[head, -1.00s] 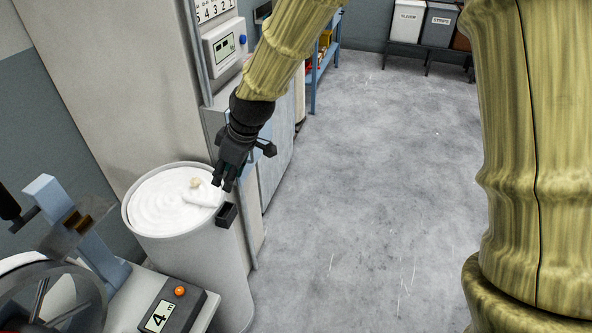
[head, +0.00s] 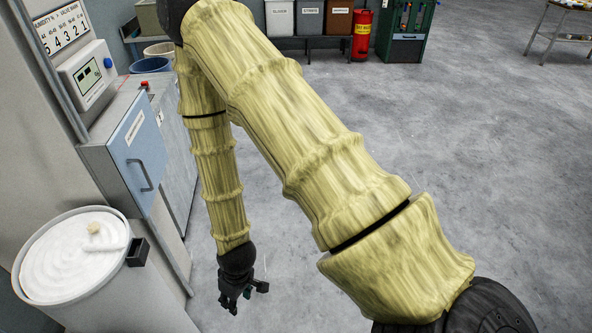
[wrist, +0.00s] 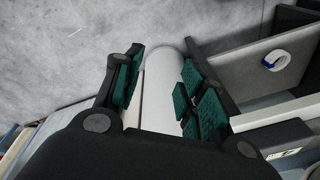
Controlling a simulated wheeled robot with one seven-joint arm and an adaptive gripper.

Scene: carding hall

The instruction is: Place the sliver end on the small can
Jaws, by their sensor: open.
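A pale grey can (head: 90,300) stands at the lower left of the head view, filled with coiled white sliver (head: 58,258). A short white length, which looks like the sliver end (head: 112,244), lies across the coils towards the black block on the rim. A small beige lump (head: 93,229) sits beside it. I cannot tell whether this is the small can. My gripper (head: 235,303) is open, right of the can and apart from it, over the floor. In the wrist view, a pale rounded column (wrist: 168,95) shows between the open fingers (wrist: 158,92); its distance is unclear.
A machine with a blue-grey door (head: 138,140) stands behind the can. Blue-rimmed (head: 150,66) and other bins stand beyond it. Labelled bins (head: 310,18), a red cylinder (head: 362,35) and a green cabinet (head: 405,30) line the back. Floor to the right is clear.

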